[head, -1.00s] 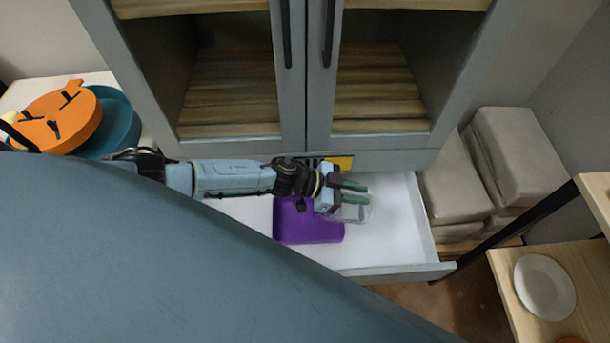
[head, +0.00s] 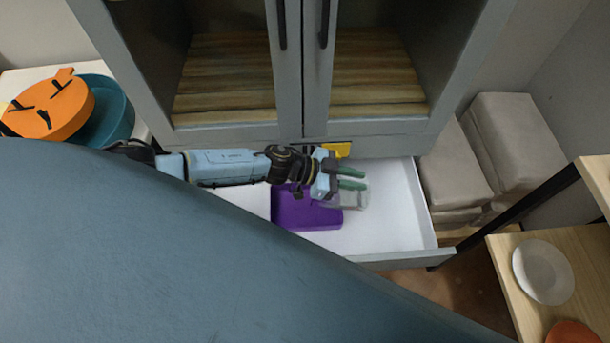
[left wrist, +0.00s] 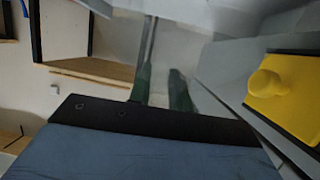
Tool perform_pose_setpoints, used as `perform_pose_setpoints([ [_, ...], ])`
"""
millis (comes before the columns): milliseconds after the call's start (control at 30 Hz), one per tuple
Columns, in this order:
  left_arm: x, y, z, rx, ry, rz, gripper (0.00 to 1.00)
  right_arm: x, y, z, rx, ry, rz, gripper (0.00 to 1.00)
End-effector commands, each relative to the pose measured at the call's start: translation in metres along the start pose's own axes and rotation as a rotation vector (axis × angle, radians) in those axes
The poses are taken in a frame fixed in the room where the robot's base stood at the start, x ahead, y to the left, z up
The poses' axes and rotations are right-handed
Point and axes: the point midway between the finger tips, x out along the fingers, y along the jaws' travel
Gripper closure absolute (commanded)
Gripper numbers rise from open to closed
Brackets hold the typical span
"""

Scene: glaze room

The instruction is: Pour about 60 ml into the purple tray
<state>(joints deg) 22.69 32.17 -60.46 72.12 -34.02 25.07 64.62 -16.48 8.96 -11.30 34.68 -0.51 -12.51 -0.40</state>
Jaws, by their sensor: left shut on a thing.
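The purple tray (head: 308,217) lies in the open white drawer, partly covered by my left arm. My left gripper (head: 356,178), with green fingers, is above the drawer, just right of the tray's far part. It is shut on a clear container (head: 352,200), which hangs by the tray's right edge. In the left wrist view the green fingers (left wrist: 162,88) show against what looks like the container's clear wall (left wrist: 205,50). I cannot make out the container's tilt, its contents, or any liquid in the tray. My right gripper is not in view.
The drawer (head: 395,215) is pulled out below a grey cabinet (head: 370,143). A yellow thing (head: 338,150) is at the drawer's back; a yellow knobbed thing (left wrist: 285,92) shows in the wrist view. Grey padded blocks (head: 515,140) and a shelf with a white plate (head: 543,272) stand right.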

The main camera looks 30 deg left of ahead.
Motion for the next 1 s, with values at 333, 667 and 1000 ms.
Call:
perform_pose_setpoints([
  [333, -0.001, 0.0, -0.001, 0.001, 0.018, 0.004, 1.0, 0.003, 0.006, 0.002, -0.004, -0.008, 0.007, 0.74],
  [667, -0.003, 0.0, -0.001, 0.001, 0.033, 0.008, 1.0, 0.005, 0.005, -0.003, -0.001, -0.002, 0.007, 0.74],
  [1000, -0.005, 0.0, -0.002, 0.003, 0.05, 0.012, 1.0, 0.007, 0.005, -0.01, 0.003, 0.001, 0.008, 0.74],
])
